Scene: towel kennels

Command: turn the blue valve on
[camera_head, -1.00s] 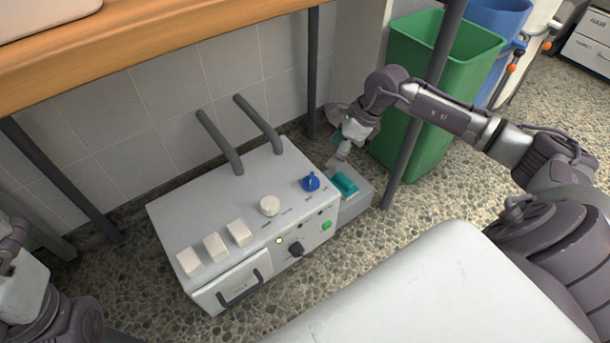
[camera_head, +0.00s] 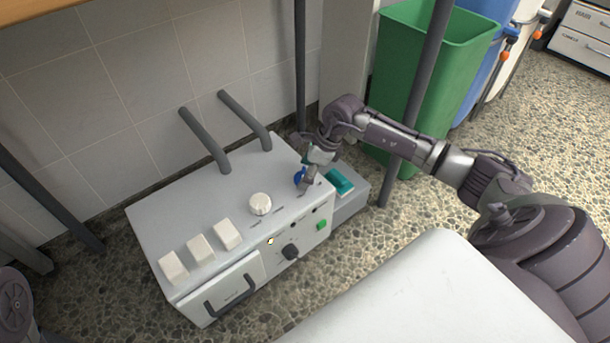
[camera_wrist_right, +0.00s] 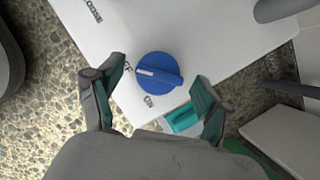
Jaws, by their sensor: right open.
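The blue valve (camera_head: 298,176) is a round knob on top of the white machine (camera_head: 190,205), near its right end. My right gripper (camera_head: 308,180) is right over it and partly hides it. In the right wrist view the blue valve (camera_wrist_right: 160,72) lies between the open, teal-padded fingers of my right gripper (camera_wrist_right: 157,90), with a gap on both sides. The valve's white mark points left, towards a small label that seems to read OFF. An ON label (camera_wrist_right: 148,100) is below the knob. My left gripper is not in view; only part of my left arm shows at the left edge.
A white knob (camera_head: 260,204) and several white blocks (camera_head: 200,248) stand on the machine. A teal piece (camera_head: 340,182) is beside the valve. Grey pipes (camera_head: 245,120) rise behind. A table leg (camera_head: 425,90) and green bin (camera_head: 400,60) are close to my right arm.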

